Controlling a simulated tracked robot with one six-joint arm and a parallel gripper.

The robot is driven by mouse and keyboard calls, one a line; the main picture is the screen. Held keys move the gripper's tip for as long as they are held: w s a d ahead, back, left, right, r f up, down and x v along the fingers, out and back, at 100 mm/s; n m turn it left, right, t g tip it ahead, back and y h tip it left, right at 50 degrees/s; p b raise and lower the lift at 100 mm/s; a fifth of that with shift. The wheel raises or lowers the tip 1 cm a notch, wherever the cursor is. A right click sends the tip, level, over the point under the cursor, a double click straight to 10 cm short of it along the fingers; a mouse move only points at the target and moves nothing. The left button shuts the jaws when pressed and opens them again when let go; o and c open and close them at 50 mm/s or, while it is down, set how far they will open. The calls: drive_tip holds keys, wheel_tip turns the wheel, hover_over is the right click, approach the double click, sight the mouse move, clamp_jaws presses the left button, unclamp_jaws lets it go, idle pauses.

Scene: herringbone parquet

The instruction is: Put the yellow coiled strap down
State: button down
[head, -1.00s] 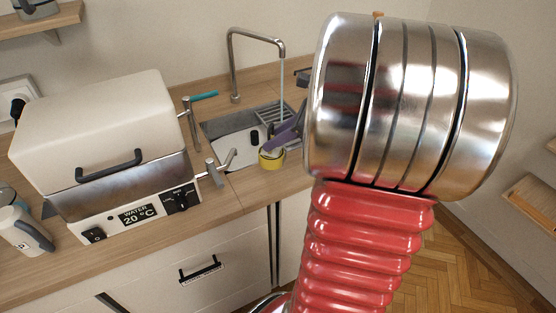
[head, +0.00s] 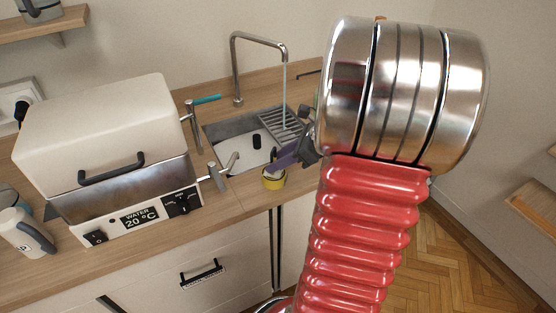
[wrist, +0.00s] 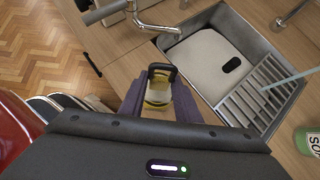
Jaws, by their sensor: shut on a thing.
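The yellow coiled strap (head: 273,180) is at the front edge of the counter, just before the sink, in the head view. In the wrist view the strap (wrist: 158,92) sits between the purple fingers of my gripper (wrist: 160,98). My gripper (head: 284,160) is shut on it, reaching in from the right. A dark loop and a pale middle show at the strap in the wrist view. Whether the strap touches the counter is hard to tell.
The sink (head: 240,150) has a drain rack (head: 280,125) and a running tap (head: 233,65). A white water bath (head: 95,135) stands to the left, with a tap fitting (head: 220,172) close to the strap. A green bottle (wrist: 308,140) stands right of the sink.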

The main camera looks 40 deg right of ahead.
drive_tip(key=c, duration=1.3)
unclamp_jaws()
drive_tip(key=shift+c, duration=0.2)
drive_tip(key=v, duration=1.2)
drive_tip(key=shift+a, duration=0.1)
